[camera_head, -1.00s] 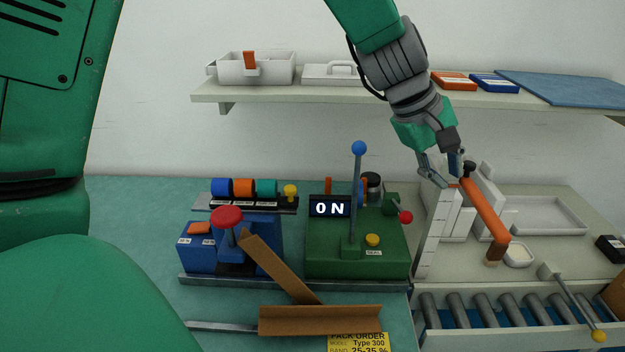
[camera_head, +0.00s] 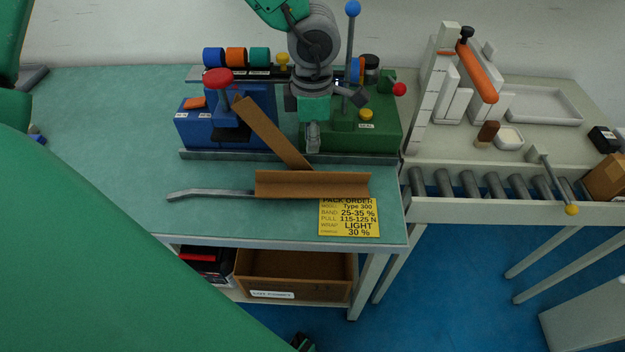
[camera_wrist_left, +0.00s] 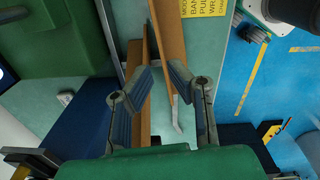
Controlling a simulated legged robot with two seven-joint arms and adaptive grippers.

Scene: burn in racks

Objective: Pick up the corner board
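A brown L-shaped corner board (camera_head: 313,186) lies along the front of the table, just behind the yellow order card (camera_head: 349,218). A second brown strip (camera_head: 270,135) slants from the blue device down to it. My left gripper (camera_head: 313,140) hangs fingers-down in front of the green machine, above and behind the lying board. In the left wrist view my left gripper (camera_wrist_left: 161,78) is open, with nothing held. The lying board (camera_wrist_left: 172,40) and the slanting strip (camera_wrist_left: 142,75) show beyond and between its fingers.
The blue device (camera_head: 200,126) with a red knob and the green machine (camera_head: 385,128) with a blue-knobbed lever stand behind the boards. A grey metal bar (camera_head: 210,193) lies left of the lying board. A roller conveyor (camera_head: 490,210) runs right.

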